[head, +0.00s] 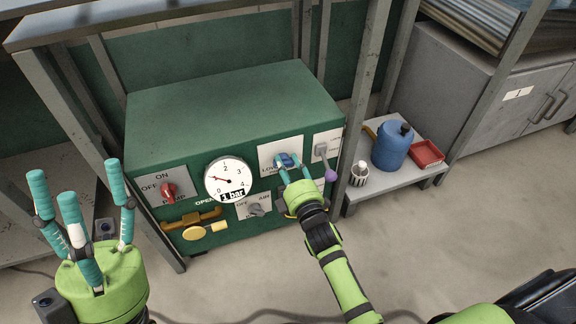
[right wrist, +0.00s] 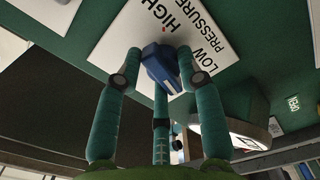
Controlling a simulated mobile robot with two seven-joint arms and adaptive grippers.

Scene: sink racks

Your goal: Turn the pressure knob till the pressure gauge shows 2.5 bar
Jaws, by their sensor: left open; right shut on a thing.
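The blue pressure knob (head: 287,159) sits on a white plate on the front of the green machine (head: 215,105). It also shows in the right wrist view (right wrist: 159,68), by the words HIGH and LOW PRESSURE. My right gripper (head: 291,169) is shut on the knob, its fingers on both sides of it. The round pressure gauge (head: 227,178) is left of the knob. Its needle points left near 1, and its label reads 1 bar. My left gripper (head: 82,210) is open and empty, with its fingers up, at the lower left, apart from the machine.
A red pump switch (head: 168,190), a yellow valve handle (head: 197,231), a grey knob (head: 257,210) and a purple-tipped lever (head: 328,170) are close by on the panel. A blue canister (head: 391,147) and a red tray (head: 427,153) stand on a low shelf at right.

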